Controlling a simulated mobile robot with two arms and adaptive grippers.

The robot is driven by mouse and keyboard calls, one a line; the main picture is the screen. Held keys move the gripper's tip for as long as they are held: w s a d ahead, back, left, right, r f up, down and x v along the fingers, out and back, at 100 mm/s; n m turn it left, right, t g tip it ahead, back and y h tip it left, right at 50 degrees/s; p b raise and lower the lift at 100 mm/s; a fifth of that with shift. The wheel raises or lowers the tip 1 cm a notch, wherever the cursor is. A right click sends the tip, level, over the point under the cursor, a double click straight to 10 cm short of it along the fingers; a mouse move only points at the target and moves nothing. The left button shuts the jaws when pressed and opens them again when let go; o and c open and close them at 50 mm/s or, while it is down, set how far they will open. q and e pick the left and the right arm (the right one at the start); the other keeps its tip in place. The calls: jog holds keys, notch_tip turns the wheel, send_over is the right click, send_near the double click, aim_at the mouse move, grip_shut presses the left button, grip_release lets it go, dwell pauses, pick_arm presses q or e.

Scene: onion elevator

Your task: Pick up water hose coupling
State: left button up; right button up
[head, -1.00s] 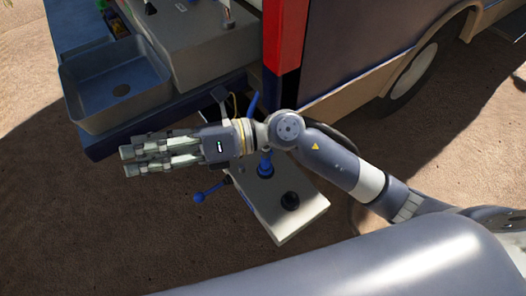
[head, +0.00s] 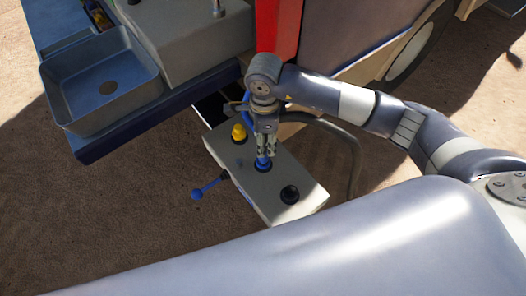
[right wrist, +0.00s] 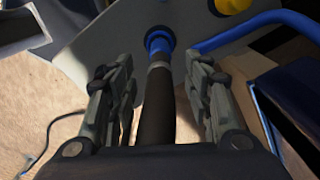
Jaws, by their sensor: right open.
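The water hose coupling appears to be the blue fitting (head: 263,164) on top of the pale grey box (head: 292,163). In the right wrist view the blue fitting (right wrist: 160,40) has a grey band below it and a dark cylinder (right wrist: 157,108) running toward the camera. My right gripper (head: 265,154) points down over the blue fitting in the head view. In the right wrist view my right gripper (right wrist: 161,95) is open, with one finger on each side of the dark cylinder and gaps visible. My left gripper is not in view.
A yellow knob (head: 239,132), a black knob (head: 290,194) and a blue-ended lever (head: 197,195) are on the box. A dark grey hose (head: 350,150) curves beside it. A sink (head: 100,80) and a red post (head: 279,28) stand behind. Sandy ground lies left.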

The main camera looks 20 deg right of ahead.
jog(key=f, duration=0.2)
jog(key=f+p, duration=0.1)
jog(key=f, duration=0.3)
jog(key=shift+a+f, duration=0.25)
jog(key=shift+c, duration=0.5)
grip_shut()
